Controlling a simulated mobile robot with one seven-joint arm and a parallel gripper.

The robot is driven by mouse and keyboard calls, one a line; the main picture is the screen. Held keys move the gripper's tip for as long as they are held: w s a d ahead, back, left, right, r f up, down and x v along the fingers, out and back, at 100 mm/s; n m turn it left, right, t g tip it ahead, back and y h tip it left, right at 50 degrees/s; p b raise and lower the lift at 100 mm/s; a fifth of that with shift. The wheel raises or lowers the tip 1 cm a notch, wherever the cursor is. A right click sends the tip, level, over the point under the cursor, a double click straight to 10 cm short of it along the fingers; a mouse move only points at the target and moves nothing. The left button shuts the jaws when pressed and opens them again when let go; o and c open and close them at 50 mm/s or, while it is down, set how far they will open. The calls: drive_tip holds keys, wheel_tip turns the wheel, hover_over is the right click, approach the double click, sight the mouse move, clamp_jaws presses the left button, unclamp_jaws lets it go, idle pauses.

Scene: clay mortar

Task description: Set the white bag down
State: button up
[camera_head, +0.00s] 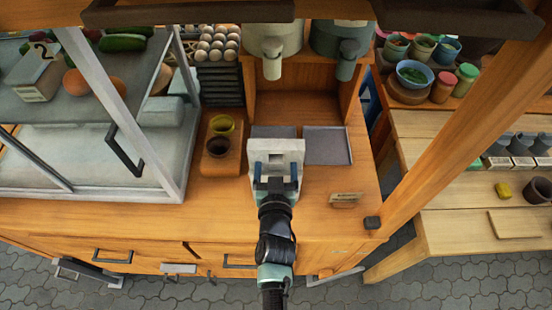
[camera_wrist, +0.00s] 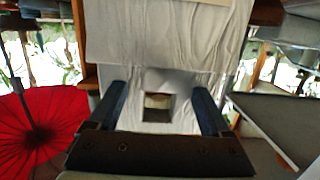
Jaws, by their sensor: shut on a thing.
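The white bag (camera_head: 277,149) is in front of my arm in the head view, over the wooden counter and before the dispensers. My gripper (camera_head: 276,184) is shut on the bag's near side. In the wrist view the creased white bag (camera_wrist: 160,38) fills the upper middle. The two dark blue fingers of my gripper (camera_wrist: 160,95) lie either side of its lower part, which has a square opening or handle. Whether the bag's base touches the counter (camera_head: 310,215) cannot be told.
A grey square tray (camera_head: 327,146) lies just right of the bag. A wooden stand with two cups (camera_head: 221,145) is to the left, beside a glass display case (camera_head: 95,160). Two dispensers (camera_head: 274,40) (camera_head: 341,45) stand behind. A small sign (camera_head: 346,199) is at front right.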

drive_tip(key=o, duration=1.3)
drive_tip(key=shift+f, duration=0.15)
drive_tip(key=shift+r, duration=0.25)
drive_tip(key=shift+s+f, duration=0.1)
drive_tip(key=shift+s, duration=0.25)
drive_tip(key=shift+s+r+b, duration=0.3)
drive_tip(key=shift+s, duration=1.55)
drive_tip(key=shift+s+r+b, duration=0.25)
drive_tip(key=shift+s, duration=1.65)
drive_tip(key=shift+s+r+b, duration=0.3)
drive_tip(key=shift+s, duration=1.55)
